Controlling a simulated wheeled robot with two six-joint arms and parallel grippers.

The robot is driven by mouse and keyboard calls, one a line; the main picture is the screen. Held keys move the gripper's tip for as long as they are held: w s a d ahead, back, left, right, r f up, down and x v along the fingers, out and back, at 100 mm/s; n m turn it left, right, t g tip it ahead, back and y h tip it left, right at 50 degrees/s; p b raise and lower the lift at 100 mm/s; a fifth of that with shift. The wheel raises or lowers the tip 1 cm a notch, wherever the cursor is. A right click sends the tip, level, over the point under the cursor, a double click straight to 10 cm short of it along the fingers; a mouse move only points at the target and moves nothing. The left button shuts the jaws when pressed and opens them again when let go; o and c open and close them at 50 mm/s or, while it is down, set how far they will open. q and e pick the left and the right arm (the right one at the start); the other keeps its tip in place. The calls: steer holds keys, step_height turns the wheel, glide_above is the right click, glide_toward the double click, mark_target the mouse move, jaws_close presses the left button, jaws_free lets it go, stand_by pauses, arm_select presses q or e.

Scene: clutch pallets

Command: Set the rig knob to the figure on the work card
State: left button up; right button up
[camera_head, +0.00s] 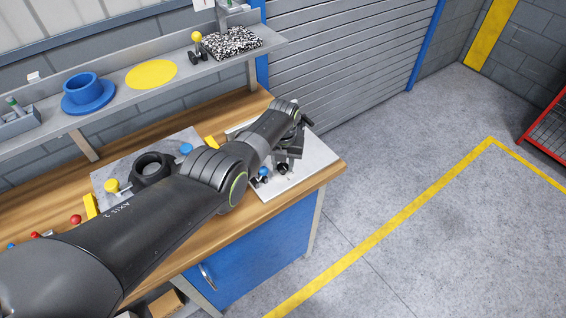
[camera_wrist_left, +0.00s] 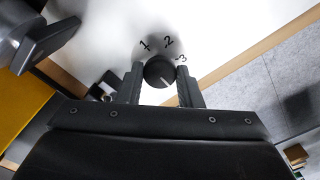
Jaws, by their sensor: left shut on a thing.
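The rig's black round knob (camera_wrist_left: 159,72) sits on a white plate (camera_wrist_left: 110,28) in the left wrist view. The figures 1, 2 and 3 (camera_wrist_left: 168,41) are printed in an arc around its far side. A white line on the knob points towards the lower right of that picture, not clearly at any figure. My left gripper (camera_wrist_left: 160,78) is shut on the knob, one finger on each side. In the head view my left gripper (camera_head: 286,160) is over the light plate (camera_head: 318,158) at the bench's right end. My right gripper is not in view. No readable work card shows.
A second plate with a black ring (camera_head: 152,168) and yellow and blue knobs lies left of my arm. The shelf (camera_head: 112,104) behind holds a blue flanged part (camera_head: 88,93), a yellow disc (camera_head: 151,75) and a speckled block (camera_head: 232,42). Floor right of the bench is clear.

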mark_target(283, 166)
arm_select(q)
steer(key=o, duration=1)
step_height(283, 166, up, 5)
steer(key=p, duration=0.2)
steer(key=shift+r+p, duration=0.2)
steer(key=shift+p, duration=0.2)
step_height(283, 166, up, 12)
steer(key=shift+f+b, duration=0.1)
steer(key=shift+b, duration=0.75)
